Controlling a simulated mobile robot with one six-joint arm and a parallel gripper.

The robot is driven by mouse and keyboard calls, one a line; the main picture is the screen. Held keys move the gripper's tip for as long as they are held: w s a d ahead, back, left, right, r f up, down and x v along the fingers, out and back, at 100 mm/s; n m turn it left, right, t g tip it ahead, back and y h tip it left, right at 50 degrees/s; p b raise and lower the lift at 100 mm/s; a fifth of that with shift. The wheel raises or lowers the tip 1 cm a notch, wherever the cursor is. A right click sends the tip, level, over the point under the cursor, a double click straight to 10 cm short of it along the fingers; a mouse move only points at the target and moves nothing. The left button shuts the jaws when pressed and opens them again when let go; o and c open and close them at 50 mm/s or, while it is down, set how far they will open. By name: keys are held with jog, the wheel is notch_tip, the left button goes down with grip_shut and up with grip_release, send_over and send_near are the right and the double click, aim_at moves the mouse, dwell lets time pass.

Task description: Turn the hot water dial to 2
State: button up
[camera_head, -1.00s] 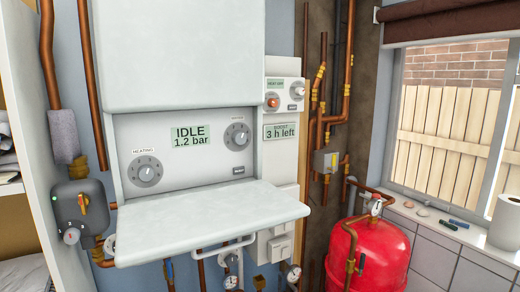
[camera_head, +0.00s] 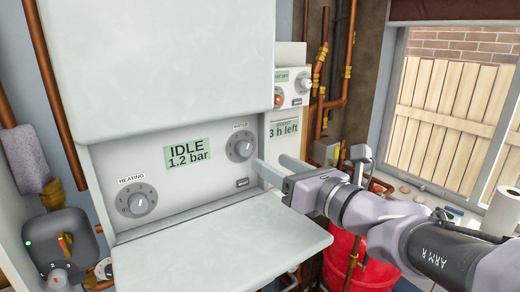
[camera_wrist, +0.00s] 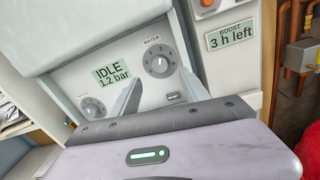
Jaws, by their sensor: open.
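The hot water dial (camera_head: 240,143) is a round grey knob under a WATER label, on the upper right of the white boiler panel. In the wrist view the dial (camera_wrist: 158,60) sits ahead of my fingers, a little above and between their tips. My gripper (camera_head: 270,166) is open and empty, just to the lower right of the dial in the head view and apart from it. In the wrist view my gripper's fingers (camera_wrist: 160,82) point at the panel. The dial's exact setting is too small to read.
The heating dial (camera_head: 138,200) is at the panel's lower left. The display (camera_head: 188,153) reads IDLE, 1.2 bar. A white fold-down flap (camera_head: 220,255) juts out below the panel.

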aim_at(246, 149)
jog(key=x, duration=0.8)
jog(key=shift+w+a, duration=0.15)
grip_shut()
jog(key=shift+n, duration=0.3)
jog(key=n+b, duration=0.3)
jog(key=b, duration=0.1)
jog(key=shift+f, duration=0.2)
jog(key=n+b, duration=0.3)
jog(key=shift+s+r+n+h+b, duration=0.2)
jog(key=shift+n+h+b, duration=0.1)
jog(key=shift+n+b, duration=0.75)
